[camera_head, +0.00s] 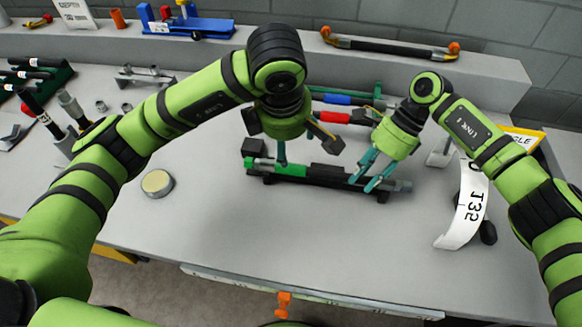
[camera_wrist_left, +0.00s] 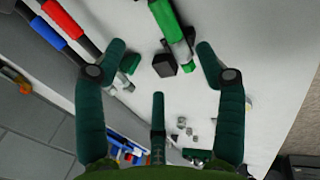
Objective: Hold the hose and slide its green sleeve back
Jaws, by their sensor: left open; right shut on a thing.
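The hose (camera_head: 329,174) lies level in a low dark holder on the bench, in the middle of the head view. Its green sleeve (camera_head: 294,169) covers the left part. My right gripper (camera_head: 371,182) is shut on the hose near its right end, away from the sleeve. My left gripper (camera_head: 297,152) is open and empty, pointing down above the sleeve, with a finger hiding part of it. In the left wrist view, the spread fingers of my left gripper (camera_wrist_left: 162,48) have a green part (camera_wrist_left: 166,18) beyond them; contact is not visible.
Behind are hoses with a blue sleeve (camera_head: 337,98) and a red sleeve (camera_head: 333,117). A round tin (camera_head: 157,183) stands left on clear bench. A curled white label strip (camera_head: 466,212) is at right. A raised shelf (camera_head: 370,62) runs along the back.

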